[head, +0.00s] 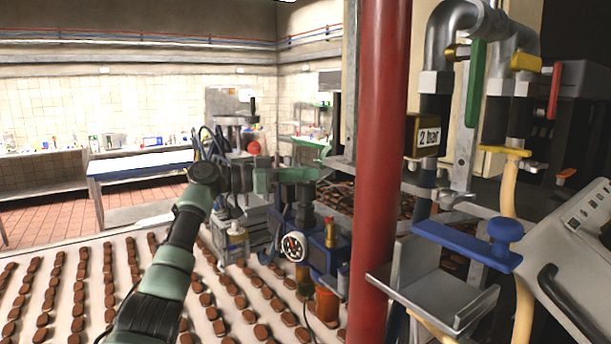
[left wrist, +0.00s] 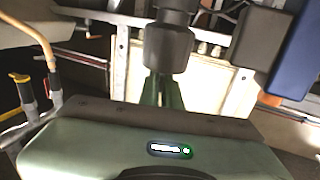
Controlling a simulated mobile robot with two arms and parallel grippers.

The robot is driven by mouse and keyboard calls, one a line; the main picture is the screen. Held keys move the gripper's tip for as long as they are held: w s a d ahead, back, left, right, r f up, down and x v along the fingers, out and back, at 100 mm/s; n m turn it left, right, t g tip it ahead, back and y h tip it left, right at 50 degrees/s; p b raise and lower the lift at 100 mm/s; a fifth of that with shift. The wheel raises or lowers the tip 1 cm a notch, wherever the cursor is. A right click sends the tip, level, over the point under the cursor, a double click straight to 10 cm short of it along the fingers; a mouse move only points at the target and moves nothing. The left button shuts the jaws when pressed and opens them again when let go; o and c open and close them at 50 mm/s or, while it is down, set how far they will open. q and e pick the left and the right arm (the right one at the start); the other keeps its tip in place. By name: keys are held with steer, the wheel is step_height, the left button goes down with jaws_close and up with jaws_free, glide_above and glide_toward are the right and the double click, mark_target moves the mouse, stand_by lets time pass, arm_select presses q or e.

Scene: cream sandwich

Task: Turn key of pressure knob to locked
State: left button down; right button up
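The pressure unit is a blue body (head: 325,262) with a round white-faced gauge (head: 293,246) on its front. A dark knob (head: 305,215) stands upright on top of it. My left gripper (head: 305,175) reaches in from the left, its green fingers level with the knob's top. In the left wrist view a dark grey stepped cylinder (left wrist: 168,48), seemingly the knob, covers the ends of my green fingers (left wrist: 163,93). I cannot tell whether they touch it or how far apart they are. I cannot make out the key for certain. My right gripper is not in view.
A red vertical pole (head: 380,150) stands just right of the unit. Pipes with coloured valve levers, a blue lever (head: 468,245) and a grey bracket (head: 440,292) are further right. A conveyor (head: 70,248) with rows of brown biscuits runs below and to the left.

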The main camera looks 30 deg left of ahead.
arm_select(q)
steer(key=shift+f, duration=0.15)
stand_by(0.3)
steer(key=c, duration=1.6)
jaws_free()
steer(key=shift+w, duration=0.1)
steer(key=shift+s+a+b, duration=0.2)
steer(key=shift+s+b, duration=0.1)
steer(key=b+v, duration=0.3)
steer(key=v, duration=0.4)
